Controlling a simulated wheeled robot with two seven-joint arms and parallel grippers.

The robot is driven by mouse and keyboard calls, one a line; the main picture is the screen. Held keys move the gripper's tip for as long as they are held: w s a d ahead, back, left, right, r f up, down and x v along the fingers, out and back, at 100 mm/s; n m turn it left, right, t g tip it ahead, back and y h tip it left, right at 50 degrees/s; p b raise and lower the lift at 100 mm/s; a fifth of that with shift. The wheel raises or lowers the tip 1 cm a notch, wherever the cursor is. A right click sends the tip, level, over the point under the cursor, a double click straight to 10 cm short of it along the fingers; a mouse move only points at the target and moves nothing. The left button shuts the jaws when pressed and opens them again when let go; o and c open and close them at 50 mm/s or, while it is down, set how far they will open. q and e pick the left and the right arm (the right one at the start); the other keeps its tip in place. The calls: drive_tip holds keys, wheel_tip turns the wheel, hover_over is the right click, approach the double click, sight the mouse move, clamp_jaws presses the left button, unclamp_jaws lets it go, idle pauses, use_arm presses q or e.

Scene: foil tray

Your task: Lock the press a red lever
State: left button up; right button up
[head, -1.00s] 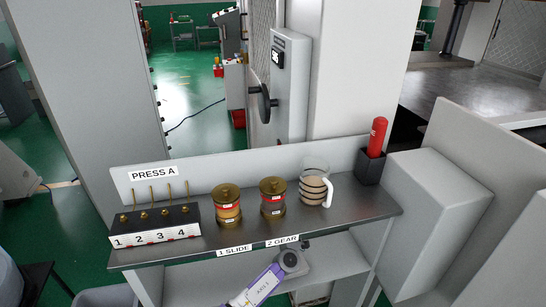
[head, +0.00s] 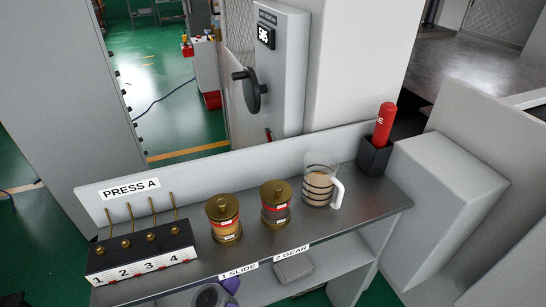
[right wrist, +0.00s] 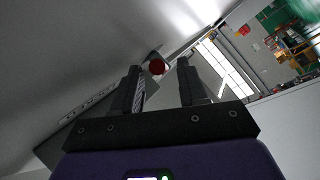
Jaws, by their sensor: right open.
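In the head view a small red lever (head: 268,134) shows low on the grey control cabinet (head: 281,75), below a black handwheel (head: 248,90). In the right wrist view a round red end (right wrist: 156,67) on a pale mount, likely this lever, appears between and beyond the fingertips. My right gripper (right wrist: 159,66) is open with nothing between its fingers, and the gap to the red end is hard to judge. My left gripper is in no current view.
A grey block (head: 293,268) lies lower.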

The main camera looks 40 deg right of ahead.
drive_tip(key=shift+w+d+r, duration=0.2)
drive_tip(key=shift+w+d, duration=0.2)
drive_tip(key=shift+w, duration=0.1)
clamp_jaws()
